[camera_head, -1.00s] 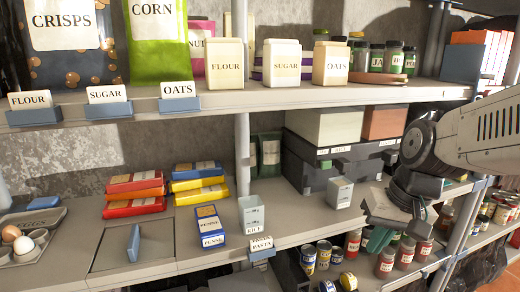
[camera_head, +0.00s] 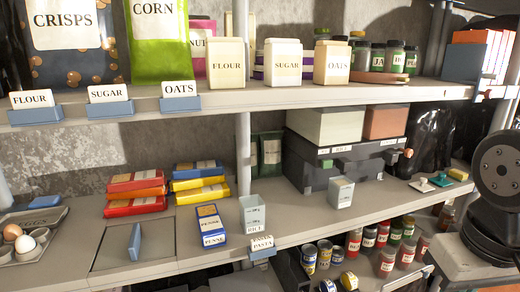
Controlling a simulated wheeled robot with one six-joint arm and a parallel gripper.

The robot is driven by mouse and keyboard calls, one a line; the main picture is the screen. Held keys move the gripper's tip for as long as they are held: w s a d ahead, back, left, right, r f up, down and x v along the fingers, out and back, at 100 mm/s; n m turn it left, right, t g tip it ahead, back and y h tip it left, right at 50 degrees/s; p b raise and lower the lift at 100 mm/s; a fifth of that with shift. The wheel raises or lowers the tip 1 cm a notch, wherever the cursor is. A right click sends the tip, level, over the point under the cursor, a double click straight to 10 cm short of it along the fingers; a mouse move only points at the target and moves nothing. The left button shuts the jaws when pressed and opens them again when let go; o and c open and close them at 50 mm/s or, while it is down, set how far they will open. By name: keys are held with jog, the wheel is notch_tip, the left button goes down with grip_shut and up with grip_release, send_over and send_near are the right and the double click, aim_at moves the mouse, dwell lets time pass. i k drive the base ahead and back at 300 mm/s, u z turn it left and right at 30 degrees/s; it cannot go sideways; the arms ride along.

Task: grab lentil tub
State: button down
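No label that I can read says lentils, so I cannot tell which tub is the lentil tub. A small grey tub (camera_head: 341,191) with an unreadable label stands upright on the middle shelf, in front of the dark box. A similar grey tub (camera_head: 252,211) stands further left, its label apparently reading rice.
The upper shelf (camera_head: 230,98) holds flour, sugar and oats tubs. A dark box (camera_head: 320,166) stands on the middle shelf (camera_head: 300,230). Small coloured items (camera_head: 440,179) lie at its right end. Jars (camera_head: 387,262) and cans crowd the lower shelf. Bare shelf lies between the two grey tubs.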

aim_at(340, 191)
jog(key=u, duration=1.9)
jog(key=i, duration=0.85)
jog(key=z, duration=3.05)
